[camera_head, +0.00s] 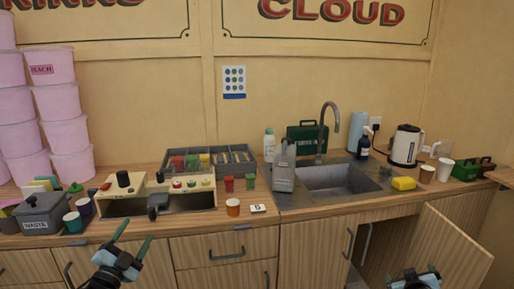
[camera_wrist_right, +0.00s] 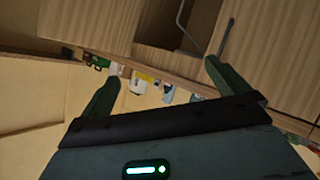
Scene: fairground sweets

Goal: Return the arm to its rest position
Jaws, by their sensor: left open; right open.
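My left gripper (camera_head: 133,238) shows in the head view at the lower left, its two dark green fingers apart and nothing between them. It is in front of the counter's front edge. My right gripper (camera_head: 415,276) shows only partly at the bottom right, in front of the open cupboard. In the right wrist view my right gripper (camera_wrist_right: 162,72) has its fingers spread wide with nothing held. That view is tilted.
A cupboard door (camera_head: 440,245) stands open below the sink (camera_head: 335,178), close to my right gripper. The wooden counter (camera_head: 290,222) carries a grey waste bin (camera_head: 42,213), a topping tray (camera_head: 210,160), a kettle (camera_head: 406,145) and cups. Pink tubs (camera_head: 62,101) are stacked at left.

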